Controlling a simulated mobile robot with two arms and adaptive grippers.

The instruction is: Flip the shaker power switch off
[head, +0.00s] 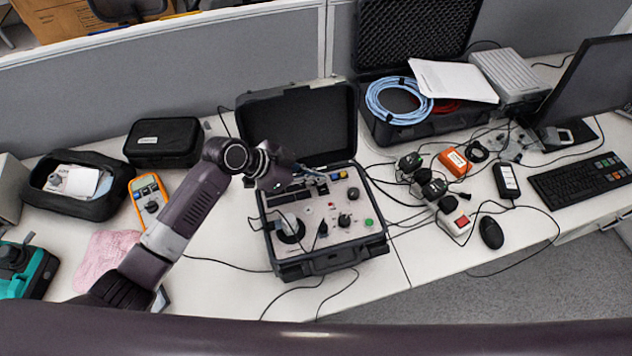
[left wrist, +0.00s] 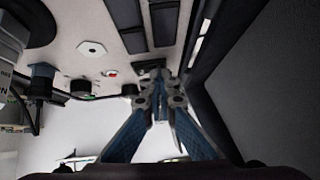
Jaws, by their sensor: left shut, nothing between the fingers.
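The shaker (head: 330,225) is an open black case with a light control panel holding knobs, a black round mount and a green button (head: 369,222). My left gripper (head: 318,176) reaches over the panel's back part from the left. In the left wrist view the blue-grey fingers (left wrist: 160,90) are shut with nothing between them, their tips close to dark rectangular parts (left wrist: 165,22) on the panel. I cannot tell for sure which part is the power switch, or whether the tips touch anything. My right gripper is out of view.
The case's raised lid (head: 300,125) stands behind the panel. An open cable case (head: 400,125) is behind right, and a power strip (head: 454,222) with adapters is at right. A yellow meter (head: 150,200) and a pink cloth (head: 104,262) lie left. Loose cables cross the desk.

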